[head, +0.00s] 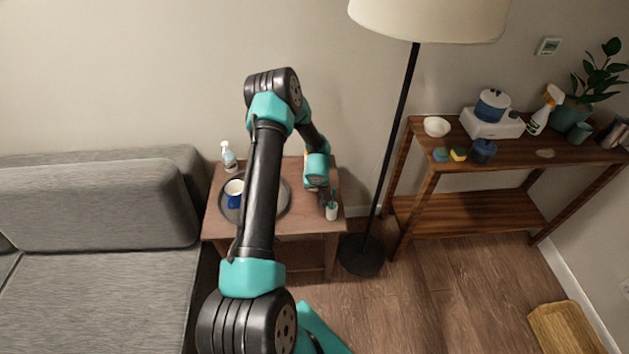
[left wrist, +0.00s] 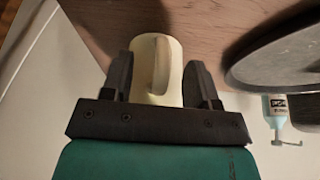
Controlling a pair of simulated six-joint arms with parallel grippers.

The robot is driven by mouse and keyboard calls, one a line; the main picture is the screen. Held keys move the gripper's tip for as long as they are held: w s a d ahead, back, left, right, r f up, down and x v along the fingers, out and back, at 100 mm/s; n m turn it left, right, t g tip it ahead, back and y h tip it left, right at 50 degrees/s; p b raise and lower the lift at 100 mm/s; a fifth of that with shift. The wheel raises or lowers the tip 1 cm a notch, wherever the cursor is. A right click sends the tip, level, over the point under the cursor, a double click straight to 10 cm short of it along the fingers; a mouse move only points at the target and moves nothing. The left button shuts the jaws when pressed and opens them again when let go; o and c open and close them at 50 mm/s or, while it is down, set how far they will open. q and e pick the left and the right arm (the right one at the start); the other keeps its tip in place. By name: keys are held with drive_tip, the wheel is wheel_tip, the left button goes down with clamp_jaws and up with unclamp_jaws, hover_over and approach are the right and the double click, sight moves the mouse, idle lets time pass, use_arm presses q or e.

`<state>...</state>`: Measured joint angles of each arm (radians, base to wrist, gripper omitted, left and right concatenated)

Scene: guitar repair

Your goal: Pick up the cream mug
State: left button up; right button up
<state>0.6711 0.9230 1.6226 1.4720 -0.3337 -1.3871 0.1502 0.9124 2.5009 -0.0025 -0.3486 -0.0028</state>
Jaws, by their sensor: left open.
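The cream mug (left wrist: 168,65) shows in the left wrist view on the wooden side table (left wrist: 205,18), with its handle facing the camera. My left gripper (left wrist: 160,78) is open, with one finger on each side of the mug. A narrow gap shows beside the fingers; I cannot tell whether either touches it. My right gripper is not in view.
A round grey tray (head: 283,208) holds a blue and white mug (head: 235,192), left of my gripper. A pump bottle (head: 228,157) stands at the back left. A floor lamp (head: 397,130) rises right of the table.

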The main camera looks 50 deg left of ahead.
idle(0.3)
use_arm(q)
clamp_jaws()
idle(0.4)
